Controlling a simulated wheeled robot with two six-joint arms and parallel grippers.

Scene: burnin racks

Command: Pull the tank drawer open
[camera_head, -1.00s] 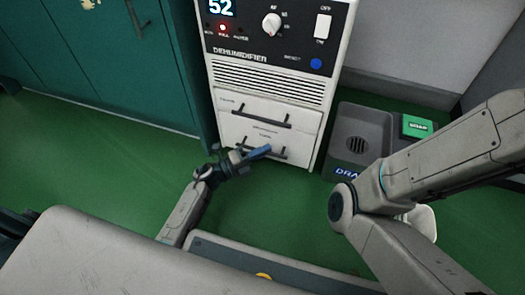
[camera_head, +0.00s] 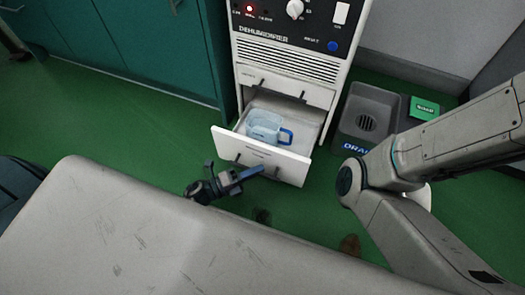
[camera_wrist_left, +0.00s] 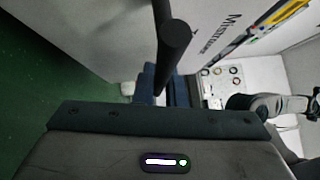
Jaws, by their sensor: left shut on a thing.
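The white tank drawer (camera_head: 285,165) at the bottom of the dehumidifier (camera_head: 290,52) stands pulled out, its top open. A clear tank (camera_head: 263,124) with a blue handle (camera_head: 287,137) sits inside. My left gripper (camera_head: 252,173) is at the front of the drawer, shut on its dark bar handle. In the left wrist view the black handle (camera_wrist_left: 174,42) runs down to the blue fingers (camera_wrist_left: 165,82), which partly hide it. My right arm crosses the right side of the head view, but its gripper is not seen.
A closed upper drawer (camera_head: 312,93) is above the open one. A grey drain basin (camera_head: 367,118) and a green box (camera_head: 424,108) stand to the right. Teal cabinets (camera_head: 150,45) stand at left. Green floor (camera_head: 120,128) lies clear before the cabinets.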

